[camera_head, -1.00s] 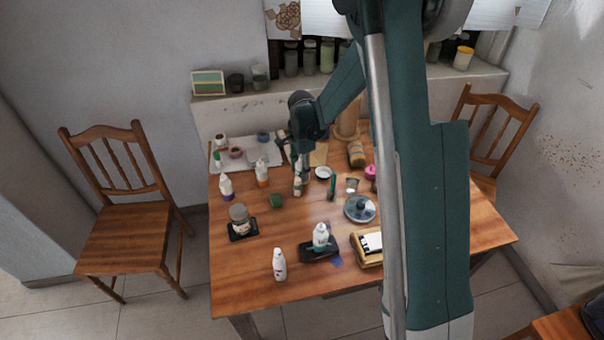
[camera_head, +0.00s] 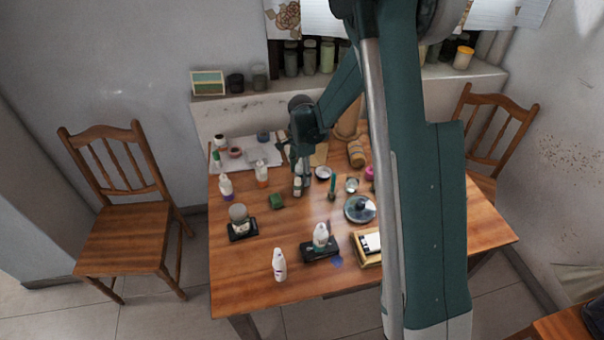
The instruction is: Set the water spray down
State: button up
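A small pale bottle with a darker band (camera_head: 297,188) stands upright at the back middle of the wooden table (camera_head: 240,270). It is probably the water spray, but it is too small to be sure. My gripper (camera_head: 299,166) points down right at the top of this bottle. The fingers are tiny and partly merge with the bottle's top, so I cannot tell whether they grip it or are apart from it. The bottle's base appears to be at the table surface.
A green block (camera_head: 276,201) lies close left of the bottle, and a white round dish (camera_head: 323,172) is to its right. A white bottle (camera_head: 279,264), a dark tray (camera_head: 320,250) and a grey round lid (camera_head: 359,209) stand nearer. Bare wood lies at the front left.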

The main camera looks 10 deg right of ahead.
jog(key=shift+r, duration=0.2)
notch_tip(320, 180, up, 12)
jog(key=shift+w+p, duration=0.1)
jog(key=shift+p, duration=0.8)
dwell(0.4)
